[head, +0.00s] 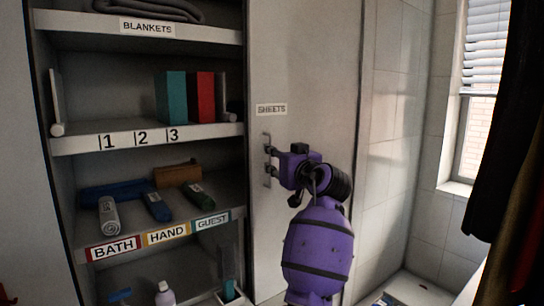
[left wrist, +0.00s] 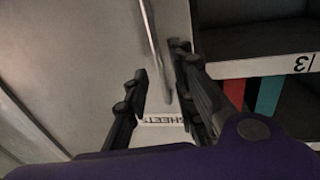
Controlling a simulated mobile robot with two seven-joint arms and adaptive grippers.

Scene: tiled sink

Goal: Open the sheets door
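The sheets door (head: 300,60) is a tall pale grey panel right of the open shelves, and it looks shut. Its SHEETS label (head: 271,109) sits above a slim vertical metal handle (head: 267,184). My left gripper (head: 272,161) is at the handle's middle, its fingers pointing toward the door. In the left wrist view, the gripper (left wrist: 160,62) has its two dark fingers apart, with the handle bar (left wrist: 152,45) running between them. Whether a finger touches the bar is unclear. The label (left wrist: 165,120) appears upside down there. My right gripper is not in view.
Open shelves (head: 190,138) left of the door hold a folded blanket (head: 150,10), upright books (head: 170,97) and rolled towels (head: 108,215). A tiled wall (head: 390,130) and a window (head: 480,120) are to the right. Dark hanging cloth (head: 510,150) is at the right edge.

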